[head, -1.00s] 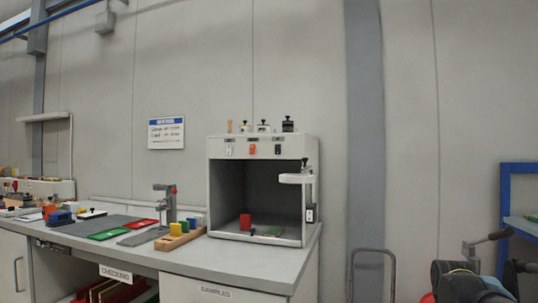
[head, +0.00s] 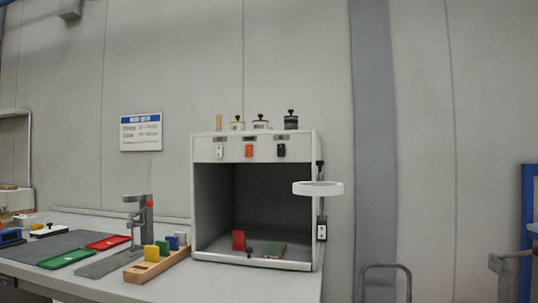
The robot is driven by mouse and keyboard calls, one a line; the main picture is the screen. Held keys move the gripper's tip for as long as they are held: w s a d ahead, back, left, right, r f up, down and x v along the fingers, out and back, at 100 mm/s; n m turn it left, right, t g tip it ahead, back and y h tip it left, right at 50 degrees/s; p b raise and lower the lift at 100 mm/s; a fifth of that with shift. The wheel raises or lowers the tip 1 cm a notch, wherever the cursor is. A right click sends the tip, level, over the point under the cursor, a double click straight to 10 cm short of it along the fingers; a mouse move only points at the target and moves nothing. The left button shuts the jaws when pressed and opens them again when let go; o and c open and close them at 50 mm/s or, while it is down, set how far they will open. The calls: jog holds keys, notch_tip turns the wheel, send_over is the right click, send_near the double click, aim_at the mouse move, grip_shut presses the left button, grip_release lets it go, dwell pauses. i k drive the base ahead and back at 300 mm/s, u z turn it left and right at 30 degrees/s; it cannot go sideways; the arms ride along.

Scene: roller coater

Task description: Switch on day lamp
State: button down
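A grey light booth (head: 312,230) stands at the right end of the bench, open at the front. Its top panel carries three switches: a white one (head: 220,152), an orange one (head: 249,151) and a black one (head: 281,150). Each has a small label above it, too small to read, so I cannot tell which is the day lamp's. The booth's inside looks dark. A white ring (head: 318,188) is mounted at the booth's right side, with another small white switch (head: 322,232) below it. My gripper is not in view.
Inside the booth are a red block (head: 239,240) and a green plate (head: 275,250). Several knobbed pots stand on its roof. Left of it are a wooden rack (head: 135,275) with coloured blocks, a grey stand (head: 139,222), and red (head: 108,242) and green (head: 66,258) trays.

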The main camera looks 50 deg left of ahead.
aim_at(219, 153)
jog(key=z, duration=0.6)
jog(key=k, duration=1.8)
jog(key=u, duration=2.35)
jog(key=i, duration=1)
jog(key=z, duration=0.1)
